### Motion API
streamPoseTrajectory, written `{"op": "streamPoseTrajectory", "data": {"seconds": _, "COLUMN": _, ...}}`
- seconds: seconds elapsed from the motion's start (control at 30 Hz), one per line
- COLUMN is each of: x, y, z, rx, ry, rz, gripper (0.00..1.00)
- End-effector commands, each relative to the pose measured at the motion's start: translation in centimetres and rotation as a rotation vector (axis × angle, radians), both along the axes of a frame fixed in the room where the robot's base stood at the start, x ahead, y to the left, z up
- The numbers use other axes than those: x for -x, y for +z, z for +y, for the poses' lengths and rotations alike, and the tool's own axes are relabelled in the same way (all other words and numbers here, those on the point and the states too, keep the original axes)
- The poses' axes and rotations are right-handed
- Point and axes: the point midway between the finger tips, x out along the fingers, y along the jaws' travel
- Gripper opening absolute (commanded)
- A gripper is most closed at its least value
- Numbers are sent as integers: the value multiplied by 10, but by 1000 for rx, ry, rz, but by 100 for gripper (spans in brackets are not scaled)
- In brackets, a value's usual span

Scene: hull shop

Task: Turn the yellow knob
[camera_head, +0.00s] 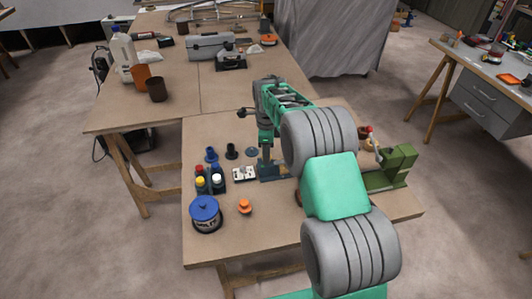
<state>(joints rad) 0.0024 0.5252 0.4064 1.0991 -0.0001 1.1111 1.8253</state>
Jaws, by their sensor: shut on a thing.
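My arm reaches from the lower right to the drill press (265,143) on the near workbench. My gripper (268,97) is at the top of the press, small and partly merged with it in the picture. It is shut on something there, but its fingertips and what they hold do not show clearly. I cannot make out a yellow knob; it may be hidden by the gripper or arm.
Left of the press are several small bottles (218,179), a blue-lidded tin (205,214) and an orange knob-like piece (245,206). A green machine (393,168) stands right of my arm. The bench's front left (225,248) is clear.

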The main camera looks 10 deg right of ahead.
Motion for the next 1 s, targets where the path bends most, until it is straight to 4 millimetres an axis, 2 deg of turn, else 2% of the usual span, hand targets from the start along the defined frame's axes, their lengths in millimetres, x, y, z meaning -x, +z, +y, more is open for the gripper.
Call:
{"op": "streamPoseTrajectory", "data": {"seconds": 0.37, "x": 0, "y": 0, "z": 0, "rx": 0, "ry": 118, "rz": -1, "gripper": 0}}
{"op": "streamPoseTrajectory", "data": {"seconds": 1.0, "x": -1, "y": 0, "z": 0, "rx": 0, "ry": 690, "rz": -2, "gripper": 0}}
